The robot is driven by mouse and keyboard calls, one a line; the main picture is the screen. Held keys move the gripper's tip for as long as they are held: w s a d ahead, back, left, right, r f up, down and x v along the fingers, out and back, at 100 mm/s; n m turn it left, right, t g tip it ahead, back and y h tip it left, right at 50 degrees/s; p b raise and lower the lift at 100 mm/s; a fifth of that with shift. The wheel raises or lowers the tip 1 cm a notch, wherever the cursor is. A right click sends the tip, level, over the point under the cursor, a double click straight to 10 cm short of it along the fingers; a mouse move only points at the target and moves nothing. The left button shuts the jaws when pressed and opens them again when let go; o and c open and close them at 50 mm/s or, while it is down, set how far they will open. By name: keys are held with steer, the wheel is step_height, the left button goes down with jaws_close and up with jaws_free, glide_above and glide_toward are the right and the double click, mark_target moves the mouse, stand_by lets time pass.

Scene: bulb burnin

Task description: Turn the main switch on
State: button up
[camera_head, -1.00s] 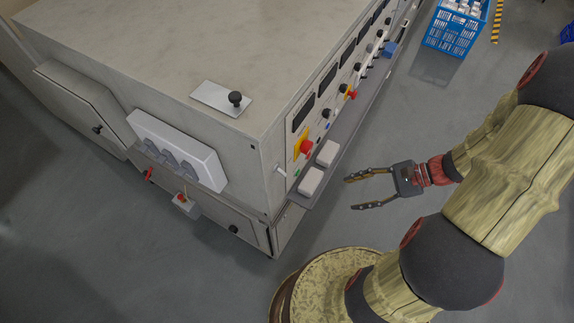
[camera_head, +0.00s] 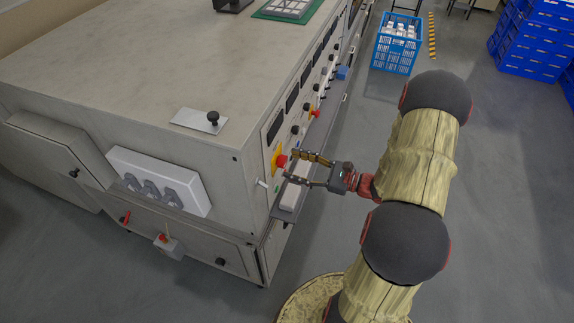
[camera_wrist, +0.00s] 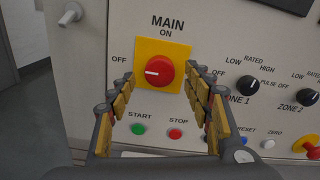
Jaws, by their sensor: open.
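The main switch is a red rotary knob (camera_wrist: 160,71) on a yellow square plate (camera_wrist: 150,48), labelled MAIN, with ON above and OFF to the left. The white mark on the knob points left, towards OFF. In the head view the red knob (camera_head: 281,160) is at the near end of the machine's front panel. My gripper (camera_wrist: 160,82) is open, its two fingers on either side of the knob in the wrist view. In the head view my gripper (camera_head: 288,167) reaches the panel at the knob. I cannot tell whether the fingers touch it.
Below the knob are a green START button (camera_wrist: 138,129) and a red STOP button (camera_wrist: 175,134). Zone 1 (camera_wrist: 247,85) and zone 2 (camera_wrist: 307,97) black knobs sit to the right. A grey ledge (camera_head: 285,214) runs under the panel. A blue crate (camera_head: 394,54) stands on the floor behind.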

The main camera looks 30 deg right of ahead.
mark_target(282, 161)
steer(key=shift+x, duration=1.4)
steer(key=shift+c, duration=0.8)
steer(key=c, duration=1)
